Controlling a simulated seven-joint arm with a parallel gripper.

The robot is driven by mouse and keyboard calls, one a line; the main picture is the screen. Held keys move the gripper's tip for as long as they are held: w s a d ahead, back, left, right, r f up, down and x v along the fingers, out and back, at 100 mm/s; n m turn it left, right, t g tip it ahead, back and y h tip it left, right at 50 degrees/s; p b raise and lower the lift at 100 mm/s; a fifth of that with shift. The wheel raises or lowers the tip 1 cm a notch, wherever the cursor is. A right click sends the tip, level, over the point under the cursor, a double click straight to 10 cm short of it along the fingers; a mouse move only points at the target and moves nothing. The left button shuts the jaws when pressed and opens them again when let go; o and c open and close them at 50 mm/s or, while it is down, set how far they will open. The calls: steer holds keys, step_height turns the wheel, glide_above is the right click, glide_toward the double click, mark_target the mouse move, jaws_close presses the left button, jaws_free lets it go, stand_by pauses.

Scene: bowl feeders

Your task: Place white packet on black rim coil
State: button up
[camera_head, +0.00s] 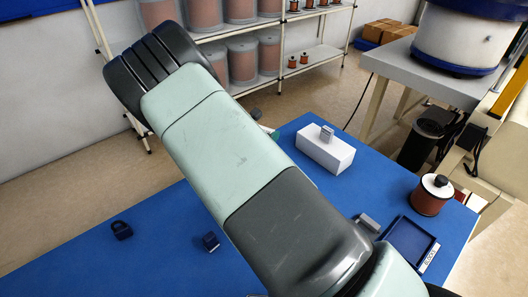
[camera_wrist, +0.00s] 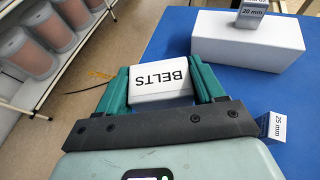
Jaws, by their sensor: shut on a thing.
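My gripper (camera_wrist: 160,82) is shut on a white packet (camera_wrist: 158,76) marked "BELTS", held between its teal fingers in the wrist view. In the head view my arm hides most of the gripper and the packet. A copper-coloured coil (camera_head: 430,200) with a white rim stands at the table's right end, with a small black piece on top. A dark cylinder (camera_head: 417,150) stands beyond the table's right edge; I cannot tell whether it is a black-rimmed coil. No other black-rimmed coil shows clearly.
A white box (camera_head: 325,152) bears a grey "20 mm" block (camera_wrist: 250,14). A "25 mm" block (camera_wrist: 272,126) lies near the gripper. A blue tray (camera_head: 432,242) sits front right. A dark padlock-shaped piece (camera_head: 122,231) and a small blue block (camera_head: 210,242) lie left on the blue table.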

steer(key=shift+f, duration=3.4)
steer(key=shift+f, duration=0.15)
steer(key=o, duration=1.1)
steer(key=shift+r, duration=0.2)
steer(key=v, duration=0.7)
steer(key=shift+s, duration=0.2)
steer(key=shift+a+r, duration=0.1)
